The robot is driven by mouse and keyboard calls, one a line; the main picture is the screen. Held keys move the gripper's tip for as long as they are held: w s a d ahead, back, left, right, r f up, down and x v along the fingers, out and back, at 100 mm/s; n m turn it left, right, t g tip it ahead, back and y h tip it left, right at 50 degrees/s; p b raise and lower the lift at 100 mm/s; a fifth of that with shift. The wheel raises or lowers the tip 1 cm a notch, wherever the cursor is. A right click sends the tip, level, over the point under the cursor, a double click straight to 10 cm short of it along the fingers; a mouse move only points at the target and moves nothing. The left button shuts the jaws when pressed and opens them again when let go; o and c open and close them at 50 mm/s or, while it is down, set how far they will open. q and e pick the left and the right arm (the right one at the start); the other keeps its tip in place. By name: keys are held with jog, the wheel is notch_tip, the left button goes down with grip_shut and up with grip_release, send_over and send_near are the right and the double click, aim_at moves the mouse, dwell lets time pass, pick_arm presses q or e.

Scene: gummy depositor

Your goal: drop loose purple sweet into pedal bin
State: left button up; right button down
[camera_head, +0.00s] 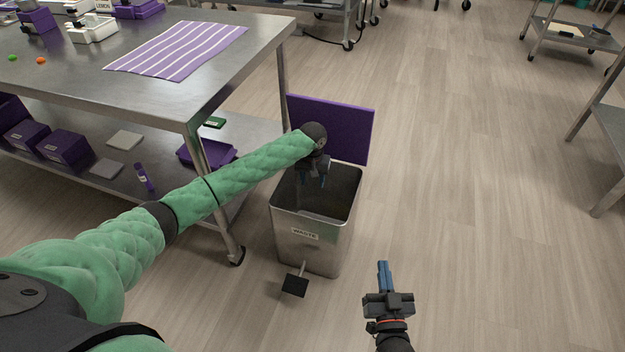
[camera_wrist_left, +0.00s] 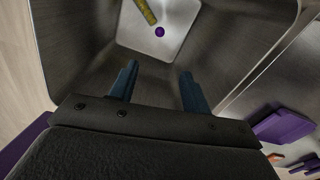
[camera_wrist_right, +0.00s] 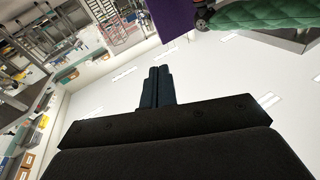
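The pedal bin (camera_head: 306,241) is a steel box labelled WASTE on the floor beside the table, with its purple lid (camera_head: 335,128) standing open. In the left wrist view, the loose purple sweet (camera_wrist_left: 159,32) lies on the bin's floor. My left gripper (camera_head: 321,181) is over the bin's mouth, pointing down. In the left wrist view its blue fingers (camera_wrist_left: 157,88) are apart with nothing between them. My right gripper (camera_head: 383,264) is right of the bin, clear of it. In the right wrist view its fingers (camera_wrist_right: 157,86) are together and hold nothing visible.
A yellowish wrapper-like item (camera_wrist_left: 146,11) also lies in the bin. The bin's black pedal (camera_head: 295,286) sticks out in front. The steel table (camera_head: 170,98) stands at the left, with a purple striped mat (camera_head: 180,50) and an orange sweet (camera_head: 41,60).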

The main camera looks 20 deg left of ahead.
pick_arm(q)
jog(key=shift+r, duration=0.1)
notch_tip(320, 180, up, 8)
jog(key=p, duration=0.1)
jog(key=shift+f, duration=0.2)
pick_arm(e)
jog(key=s+f+g, duration=0.2)
jog(key=f, duration=0.5)
jog(key=s+f+g+h, duration=0.1)
jog(key=s+f+g, duration=0.1)
jog(key=f, duration=0.5)
jog(key=shift+f+g, duration=0.35)
jog(key=shift+g, duration=0.35)
jog(key=shift+s, duration=0.1)
